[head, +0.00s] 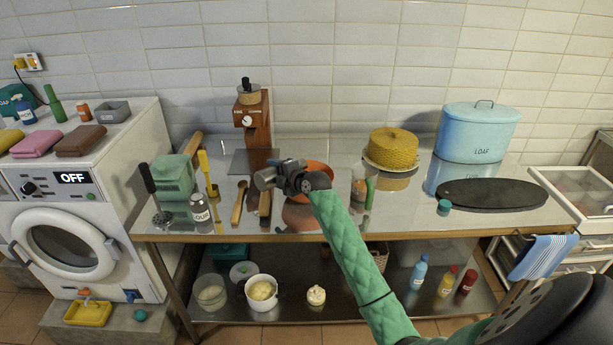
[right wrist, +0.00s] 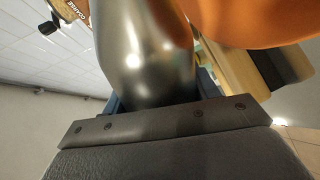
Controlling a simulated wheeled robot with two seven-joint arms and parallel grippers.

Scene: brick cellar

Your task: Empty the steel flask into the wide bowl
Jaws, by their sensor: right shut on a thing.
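The steel flask (right wrist: 145,55) fills the middle of the right wrist view, a shiny rounded metal body. My right gripper (head: 284,178) is shut on it above the steel table. In the head view a small grey part of the flask (head: 264,179) shows left of the gripper; its mouth and exact tilt are hard to tell. The wide orange bowl (head: 300,217) stands on the table behind my right gripper and forearm, which hide part of it. The bowl (right wrist: 250,16) also shows at the top right of the right wrist view. My left gripper is not in view.
A wooden coffee grinder (head: 253,125) stands behind the flask.

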